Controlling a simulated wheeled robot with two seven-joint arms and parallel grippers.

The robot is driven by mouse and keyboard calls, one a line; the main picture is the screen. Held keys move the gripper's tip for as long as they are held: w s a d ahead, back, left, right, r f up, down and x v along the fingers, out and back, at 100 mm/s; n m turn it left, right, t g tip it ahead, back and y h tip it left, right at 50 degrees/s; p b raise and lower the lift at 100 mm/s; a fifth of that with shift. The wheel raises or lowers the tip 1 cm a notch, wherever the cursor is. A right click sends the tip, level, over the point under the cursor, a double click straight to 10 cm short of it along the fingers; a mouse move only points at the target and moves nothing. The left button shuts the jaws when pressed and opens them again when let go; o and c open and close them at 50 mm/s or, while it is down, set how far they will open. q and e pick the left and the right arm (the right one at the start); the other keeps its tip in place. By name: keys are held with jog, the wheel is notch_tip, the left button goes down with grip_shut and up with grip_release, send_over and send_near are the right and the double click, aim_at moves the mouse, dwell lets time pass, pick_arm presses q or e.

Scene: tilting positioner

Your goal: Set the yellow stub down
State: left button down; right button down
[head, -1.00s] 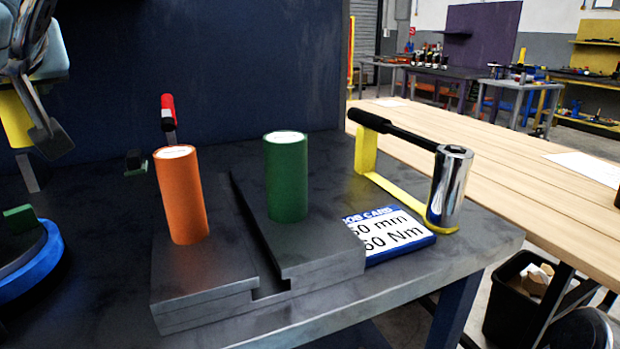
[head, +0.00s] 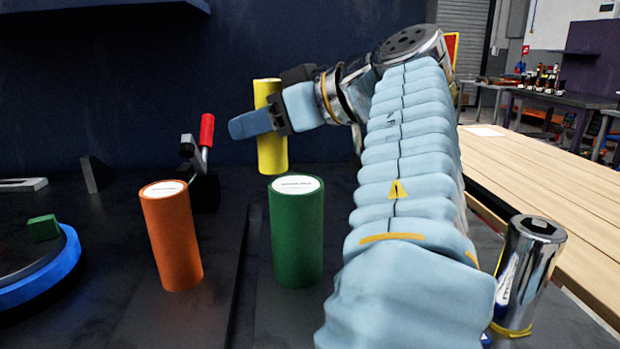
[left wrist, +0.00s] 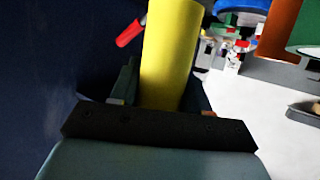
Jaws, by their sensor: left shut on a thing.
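The yellow stub (head: 270,155) is upright or nearly so between the fingers of my left gripper (head: 264,118), which is shut on it. In the head view it shows behind and above the green stub (head: 297,235); its lower end seems clear of the bench. The left wrist view shows the yellow stub (left wrist: 170,55) between the fingers (left wrist: 160,97), its far end cut off. The orange stub (head: 172,238) stands to the left of the green one; both are upright on the dark block. My right gripper is not in view.
A red-handled clamp (head: 206,130) stands behind the orange stub. A blue-rimmed round plate (head: 68,262) with a green block (head: 43,228) is at left. A chrome socket (head: 530,265) stands at right. My arm covers much of the right of the bench.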

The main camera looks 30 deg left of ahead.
aim_at(283, 150)
pick_arm(q)
jog(key=w+f, duration=0.2)
jog(key=f, duration=0.1)
jog(key=w+a+f, duration=0.1)
jog(key=w+f, duration=0.1)
jog(key=f, duration=0.1)
jog(key=w+f, duration=0.2)
jog(key=f, duration=0.1)
jog(key=shift+w+a+b, duration=0.15)
jog(key=shift+w+b, duration=0.25)
jog(key=shift+f, duration=0.35)
jog(key=shift+f, duration=0.15)
jog(key=c, duration=1)
grip_release()
jog(key=shift+f, duration=0.1)
jog(key=o, duration=0.5)
